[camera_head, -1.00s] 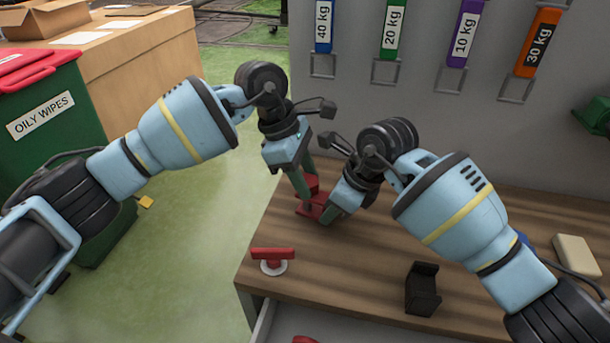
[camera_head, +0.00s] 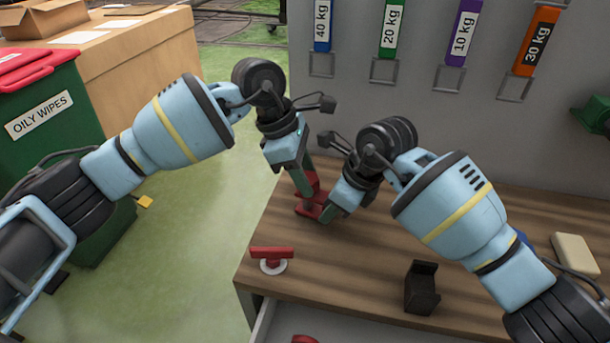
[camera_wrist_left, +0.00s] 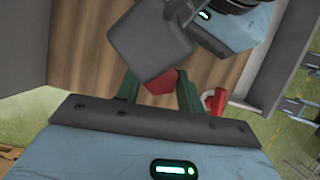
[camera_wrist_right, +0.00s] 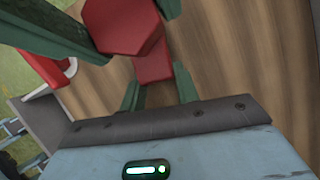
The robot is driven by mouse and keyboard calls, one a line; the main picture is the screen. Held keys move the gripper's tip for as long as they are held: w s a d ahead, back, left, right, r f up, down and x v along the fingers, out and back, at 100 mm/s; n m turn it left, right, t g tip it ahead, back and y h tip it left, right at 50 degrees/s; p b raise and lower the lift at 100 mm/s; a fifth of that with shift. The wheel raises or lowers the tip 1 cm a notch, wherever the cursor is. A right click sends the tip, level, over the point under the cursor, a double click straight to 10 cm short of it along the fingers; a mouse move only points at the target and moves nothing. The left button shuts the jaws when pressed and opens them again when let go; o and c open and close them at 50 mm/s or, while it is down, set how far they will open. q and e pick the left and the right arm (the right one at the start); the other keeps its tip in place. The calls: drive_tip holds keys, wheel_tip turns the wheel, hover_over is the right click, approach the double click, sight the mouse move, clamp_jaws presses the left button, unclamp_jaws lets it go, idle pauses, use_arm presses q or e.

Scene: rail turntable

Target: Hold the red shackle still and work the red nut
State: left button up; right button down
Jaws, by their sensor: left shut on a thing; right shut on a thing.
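The red nut (camera_wrist_right: 125,22), a six-sided block, sits between the green fingers of my left gripper (camera_head: 305,184). My left gripper is shut on it from above, and the nut also shows in the left wrist view (camera_wrist_left: 162,82). The red shackle (camera_wrist_right: 154,66) is lower, close to the wooden bench top. My right gripper (camera_head: 326,212) is shut on it from the right side. In the head view the shackle (camera_head: 309,211) shows only in part; the fingers hide much of it. I cannot see where nut and shackle meet.
A red-handled part on a white round base (camera_head: 272,260) stands near the bench's left front corner. A black bracket (camera_head: 422,288) and a beige block (camera_head: 575,255) lie to the right. An open drawer (camera_head: 330,328) is below the front edge. A grey panel (camera_head: 430,125) stands behind.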

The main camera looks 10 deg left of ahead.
use_arm(q)
drive_tip(key=shift+r, duration=1.1)
use_arm(e)
drive_tip(key=shift+d+f, duration=0.3)
drive_tip(key=shift+f, duration=0.25)
use_arm(q)
drive_tip(key=shift+r, duration=2.6)
use_arm(e)
drive_tip(key=c, duration=1.5)
unclamp_jaws()
use_arm(q)
drive_tip(key=shift+w+d+f, duration=0.1)
drive_tip(key=shift+w, duration=0.05)
use_arm(e)
drive_tip(key=o, duration=0.5)
drive_tip(key=shift+a, duration=0.1)
drive_tip(key=shift+o, duration=0.2)
drive_tip(key=shift+a+r, duration=0.1)
drive_tip(key=shift+r, duration=0.15)
